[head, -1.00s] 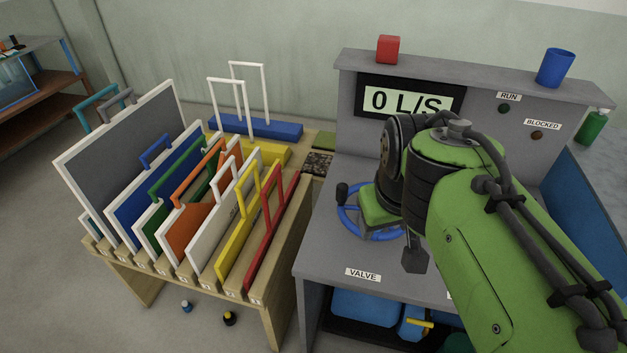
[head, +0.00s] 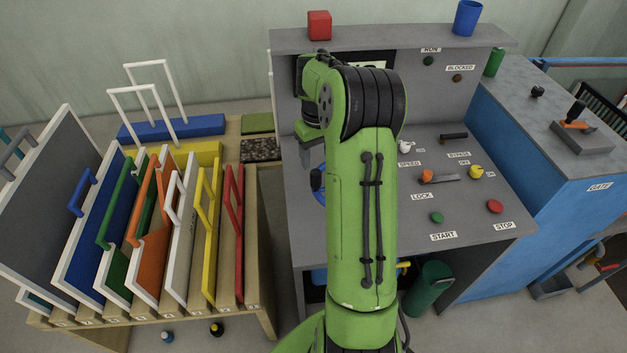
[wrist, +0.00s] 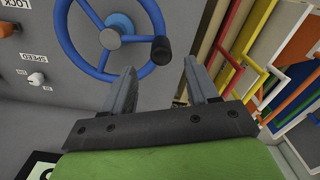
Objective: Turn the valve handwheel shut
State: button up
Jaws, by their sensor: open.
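The blue valve handwheel (wrist: 111,38) with its spokes fills the upper middle of the wrist view, its top cut off by the frame. Its black knob (wrist: 161,50) stands at the rim, just beyond and between my fingertips. My gripper (wrist: 158,68) is open and empty, its two fingers apart near the wheel's edge. In the head view my arm hides most of the handwheel (head: 320,196); only a bit of blue rim and the black knob (head: 316,179) show left of the arm. One finger of my gripper (head: 308,154) shows just above the knob.
Right of my arm, the console holds a lock lever (head: 427,176), a green start button (head: 437,217) and a red stop button (head: 495,206). A wooden rack (head: 262,290) of coloured framed panels stands close on the left. My arm covers most of the display.

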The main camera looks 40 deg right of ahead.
aim_at(316, 172)
notch_tip(316, 172, down, 9)
jog(key=shift+w+f+b, duration=0.1)
jog(key=shift+f+b, duration=0.1)
jog(key=shift+b, duration=0.1)
jog(key=shift+c, duration=0.4)
grip_shut()
